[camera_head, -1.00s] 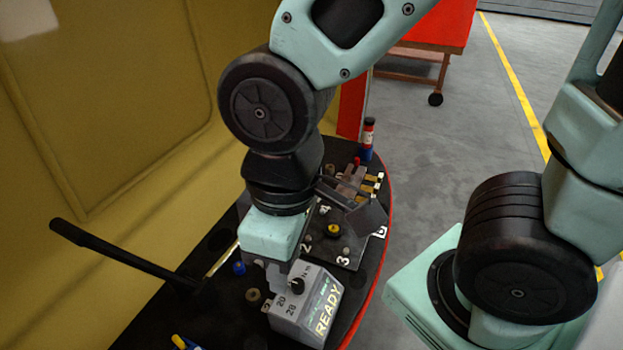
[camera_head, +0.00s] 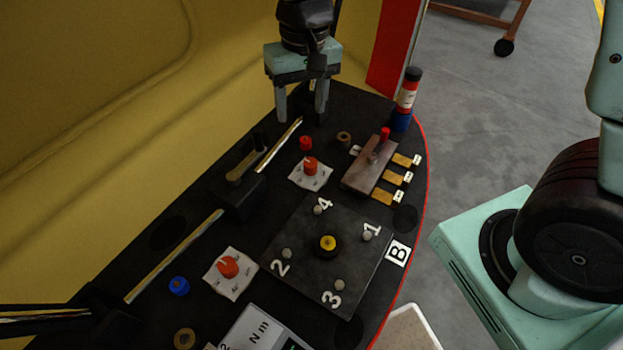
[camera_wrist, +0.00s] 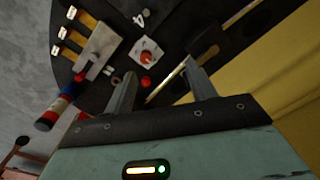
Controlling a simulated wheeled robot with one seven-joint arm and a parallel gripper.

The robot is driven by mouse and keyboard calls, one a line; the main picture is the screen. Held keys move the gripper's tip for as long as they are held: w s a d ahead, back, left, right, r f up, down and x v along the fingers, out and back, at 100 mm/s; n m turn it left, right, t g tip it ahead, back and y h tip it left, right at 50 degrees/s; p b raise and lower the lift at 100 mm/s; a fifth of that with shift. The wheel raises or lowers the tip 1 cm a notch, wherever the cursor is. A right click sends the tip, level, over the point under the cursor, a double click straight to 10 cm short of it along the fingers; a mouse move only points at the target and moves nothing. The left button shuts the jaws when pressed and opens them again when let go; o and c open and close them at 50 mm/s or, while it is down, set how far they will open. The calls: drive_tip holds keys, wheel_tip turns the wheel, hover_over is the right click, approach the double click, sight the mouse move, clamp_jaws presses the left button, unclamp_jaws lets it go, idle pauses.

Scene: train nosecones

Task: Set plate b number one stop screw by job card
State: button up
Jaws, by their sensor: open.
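Plate B (camera_head: 305,229) is a dark square plate on the black bench, with screws numbered 1 to 4 and a yellow-topped black knob (camera_head: 327,243) at its middle. The number one stop screw (camera_head: 369,230) is a small grey head at the plate's right corner, beside the B label (camera_head: 397,252). A grey box (camera_head: 262,330) marked "N m" is cut off at the bottom edge. My gripper (camera_head: 301,118) is open and empty over the far end of the bench, well away from the plate. Its two fingers also show in the wrist view (camera_wrist: 165,82).
Two red knobs on white cards (camera_head: 310,167) (camera_head: 228,266) flank the plate. A grey block with a red top (camera_head: 369,167) stands by several brass tabs (camera_head: 395,179). A red, white and blue bottle (camera_head: 406,98) stands at the far right edge. A yellow wall (camera_head: 120,130) borders the left.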

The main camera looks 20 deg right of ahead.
sight(310, 162)
drive_tip(key=w+d+f+m+b, duration=0.2)
drive_tip(key=w+d+f+b, duration=0.15)
drive_tip(key=w+f, duration=0.4)
drive_tip(key=shift+h, duration=0.4)
drive_tip(key=f, duration=1.7)
drive_tip(key=shift+s+d+f, duration=0.3)
drive_tip(key=shift+s+d, duration=0.05)
drive_tip(key=shift+s, duration=0.05)
drive_tip(key=shift+c, duration=0.4)
drive_tip(key=c, duration=0.9)
